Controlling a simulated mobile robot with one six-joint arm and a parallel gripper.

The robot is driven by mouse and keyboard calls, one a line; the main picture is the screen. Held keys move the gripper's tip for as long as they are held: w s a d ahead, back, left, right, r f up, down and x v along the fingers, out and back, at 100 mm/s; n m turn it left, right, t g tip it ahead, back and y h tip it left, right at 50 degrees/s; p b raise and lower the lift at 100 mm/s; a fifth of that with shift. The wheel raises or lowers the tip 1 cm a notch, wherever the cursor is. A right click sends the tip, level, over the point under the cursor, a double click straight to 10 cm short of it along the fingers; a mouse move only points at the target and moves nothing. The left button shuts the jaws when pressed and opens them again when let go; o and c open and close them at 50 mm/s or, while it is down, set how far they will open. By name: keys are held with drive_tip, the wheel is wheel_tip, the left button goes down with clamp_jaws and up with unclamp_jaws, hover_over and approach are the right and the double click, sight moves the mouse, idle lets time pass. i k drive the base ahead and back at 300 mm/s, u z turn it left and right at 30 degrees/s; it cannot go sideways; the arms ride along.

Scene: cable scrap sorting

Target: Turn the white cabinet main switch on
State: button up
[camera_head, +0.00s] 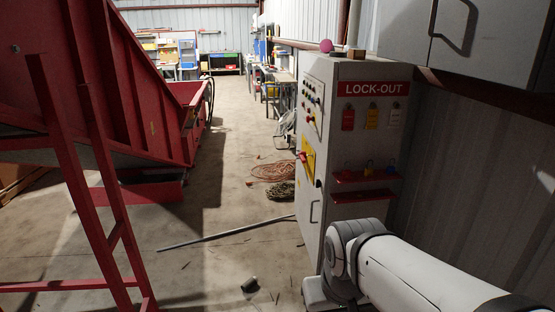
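The white cabinet (352,225) stands right of the middle, with a red LOCK-OUT sign on the side that faces me. Its narrow left face carries a panel of buttons (312,102) and, below it, a yellow plate (308,162) with a red switch handle (302,156). I see this face at a steep slant, so the handle's exact setting cannot be told. My white and grey arm (410,270) reaches in from the lower right, in front of the cabinet's lower part. My gripper's fingers cannot be made out.
Tags and padlocks (369,166) hang on the cabinet's side, above a red shelf (362,196). A red steel frame (95,190) stands on the left. A grey pole (225,233), coiled cables (275,171) and small scraps lie on the floor. The floor left of the cabinet is mostly open.

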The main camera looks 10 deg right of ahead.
sight(303, 155)
drive_tip(key=z, duration=0.05)
drive_tip(key=i, duration=3.3)
drive_tip(key=u, duration=0.2)
